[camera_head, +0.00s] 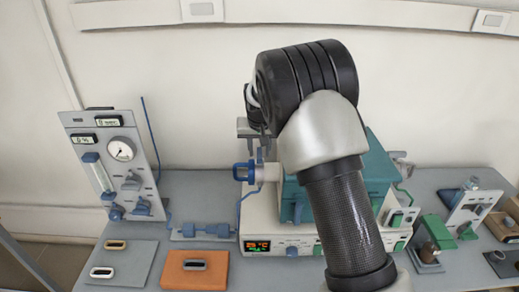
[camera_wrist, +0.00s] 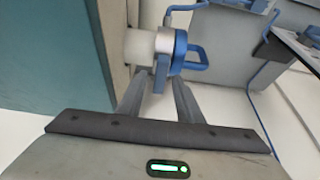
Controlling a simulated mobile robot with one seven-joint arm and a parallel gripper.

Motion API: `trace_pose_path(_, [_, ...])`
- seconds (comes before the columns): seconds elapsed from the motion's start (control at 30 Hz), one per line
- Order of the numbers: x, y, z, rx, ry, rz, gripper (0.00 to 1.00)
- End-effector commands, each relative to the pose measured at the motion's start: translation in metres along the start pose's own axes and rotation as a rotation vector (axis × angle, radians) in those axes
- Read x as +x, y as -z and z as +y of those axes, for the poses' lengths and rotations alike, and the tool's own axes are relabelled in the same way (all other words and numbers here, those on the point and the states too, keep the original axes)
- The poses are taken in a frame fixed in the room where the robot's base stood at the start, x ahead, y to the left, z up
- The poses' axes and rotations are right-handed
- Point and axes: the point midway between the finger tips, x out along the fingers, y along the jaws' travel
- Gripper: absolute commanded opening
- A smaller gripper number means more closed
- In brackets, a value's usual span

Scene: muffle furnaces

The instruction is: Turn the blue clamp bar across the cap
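The blue clamp bar (camera_wrist: 161,74) is in the upper middle of the wrist view, with a blue loop to its right. It sits at the end of a pale round cap (camera_wrist: 139,46) with a silver ring. In the head view the blue clamp part (camera_head: 242,172) is at the left of the teal furnace, beside the pale cap (camera_head: 270,172). My gripper (camera_wrist: 159,88) is open, with one grey finger on each side of the bar's lower end. Narrow gaps seem to show; contact is hard to tell. In the head view my arm hides part of the furnace.
The teal furnace (camera_wrist: 50,50) fills the left of the wrist view, close to my gripper. A gas panel (camera_head: 115,165) with a gauge stands at the left. An orange mat (camera_head: 195,270) and a grey mat (camera_head: 125,262) lie at the front left. Small stands (camera_head: 430,240) are at the right.

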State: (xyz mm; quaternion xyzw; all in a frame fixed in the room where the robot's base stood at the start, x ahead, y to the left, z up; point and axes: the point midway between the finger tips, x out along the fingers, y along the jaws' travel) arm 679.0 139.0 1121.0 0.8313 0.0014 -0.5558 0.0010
Motion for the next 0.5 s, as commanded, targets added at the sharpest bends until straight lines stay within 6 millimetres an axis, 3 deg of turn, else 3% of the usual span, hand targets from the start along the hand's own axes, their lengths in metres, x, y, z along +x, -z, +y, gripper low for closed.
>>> trace_pose_path(0.3, [0.0034, 0.0, -0.0001, 0.0, 0.0, 0.0, 0.33])
trace_pose_path(0.5, [0.0032, 0.0, -0.0001, 0.0, 0.0, 0.0, 0.01])
